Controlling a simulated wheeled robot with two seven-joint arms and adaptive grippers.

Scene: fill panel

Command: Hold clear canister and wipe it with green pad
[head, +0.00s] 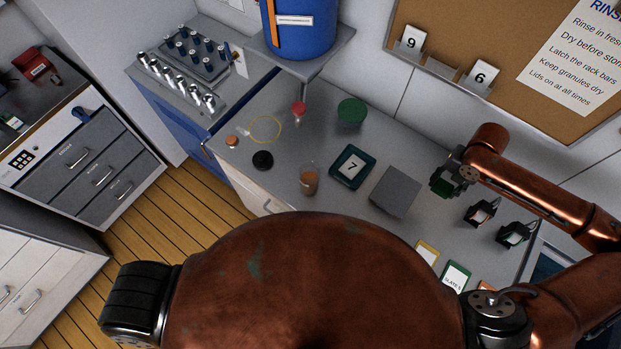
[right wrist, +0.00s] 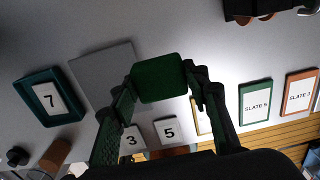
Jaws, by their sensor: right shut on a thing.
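The clear canister (head: 309,181), with brown contents in its lower part, stands upright on the grey counter, left of the teal tray; its brown part shows at the lower left of the right wrist view (right wrist: 55,156). My right gripper (head: 448,181) is shut on the green pad (right wrist: 160,80), held between its fingertips. In the head view it is above the counter, right of the grey block and well apart from the canister. The pad is hard to tell from the fingers in the head view. My left gripper is not in view.
A teal tray (head: 343,179) with a 7 card and a grey block (head: 396,191) lie between canister and right gripper. A black lid (head: 263,160), red-capped bottle (head: 298,114) and green round item (head: 351,112) surround the canister. Two black card holders (head: 514,235) stand right.

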